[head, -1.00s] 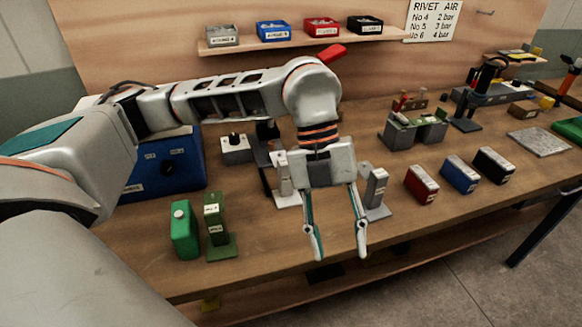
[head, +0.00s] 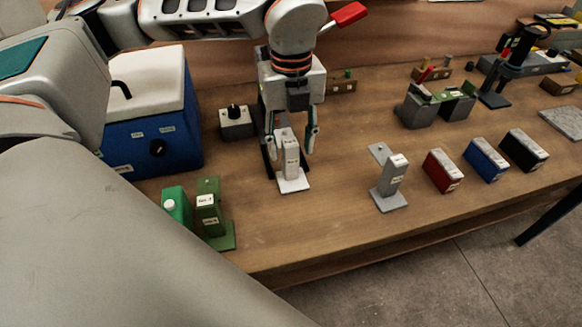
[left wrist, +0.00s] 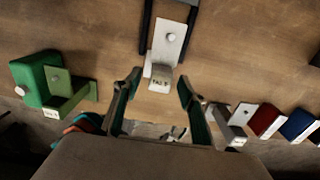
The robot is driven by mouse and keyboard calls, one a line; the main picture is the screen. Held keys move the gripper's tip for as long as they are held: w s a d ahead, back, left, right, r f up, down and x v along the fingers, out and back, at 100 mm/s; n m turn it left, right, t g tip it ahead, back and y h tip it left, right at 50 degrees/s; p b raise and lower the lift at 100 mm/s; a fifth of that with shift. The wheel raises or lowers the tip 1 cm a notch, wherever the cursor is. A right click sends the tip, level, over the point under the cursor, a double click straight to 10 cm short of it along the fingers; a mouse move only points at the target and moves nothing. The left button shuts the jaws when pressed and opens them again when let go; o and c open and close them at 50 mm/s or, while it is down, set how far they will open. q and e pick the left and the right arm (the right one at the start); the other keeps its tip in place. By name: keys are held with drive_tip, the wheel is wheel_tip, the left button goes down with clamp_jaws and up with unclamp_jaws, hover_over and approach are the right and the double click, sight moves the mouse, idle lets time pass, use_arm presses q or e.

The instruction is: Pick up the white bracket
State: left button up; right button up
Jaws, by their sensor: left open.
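The white bracket (head: 290,160) stands upright on the wooden bench, with its flat foot towards the front edge. In the left wrist view its labelled end (left wrist: 160,82) appears between the fingertips, with its white plate (left wrist: 168,42) beyond. My left gripper (head: 291,147) is open and points down over the bracket. One finger shows on each side of the bracket's upper part, with gaps. In the left wrist view the open fingers (left wrist: 160,82) also flank it. I cannot tell the exact height of the fingertips against it. My right gripper is not in view.
A grey bracket (head: 390,180) stands to the right, with red (head: 443,171), blue (head: 486,160) and black (head: 524,150) boxes beyond. The bench front is clear.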

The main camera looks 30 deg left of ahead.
sight(292, 179)
use_arm(q)
drive_tip(key=shift+f, duration=1.5)
clamp_jaws()
drive_tip(key=shift+r, duration=0.25)
